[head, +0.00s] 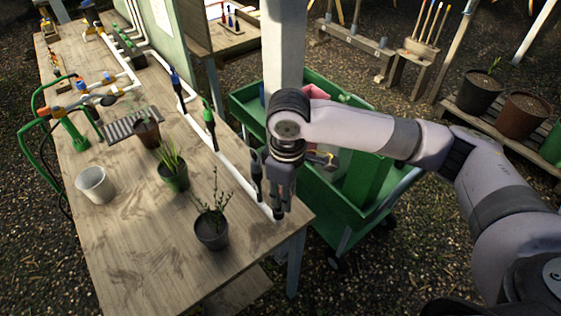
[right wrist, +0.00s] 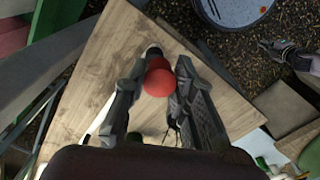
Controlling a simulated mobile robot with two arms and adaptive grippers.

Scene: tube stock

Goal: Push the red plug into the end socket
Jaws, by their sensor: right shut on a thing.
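My right gripper (head: 278,212) points down over the near right corner of the wooden table, at the end of a white pipe (head: 233,167). In the right wrist view its fingers (right wrist: 156,85) are closed on the red plug (right wrist: 158,78), whose rounded red end shows between them. A dark round part (right wrist: 153,51), perhaps the end socket, shows just beyond the plug; I cannot tell whether they touch. In the head view the fingers hide the plug. A grey jointed shape at the right of the wrist view looks like my left gripper (right wrist: 284,52); its fingers are unclear.
A potted twig (head: 211,231), a grassy pot (head: 173,177) and a white cup (head: 96,186) stand left of the pipe. Blue (head: 175,79), green (head: 208,115) and dark (head: 256,176) upright fittings line the pipe. A green trolley (head: 330,203) stands right of the table.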

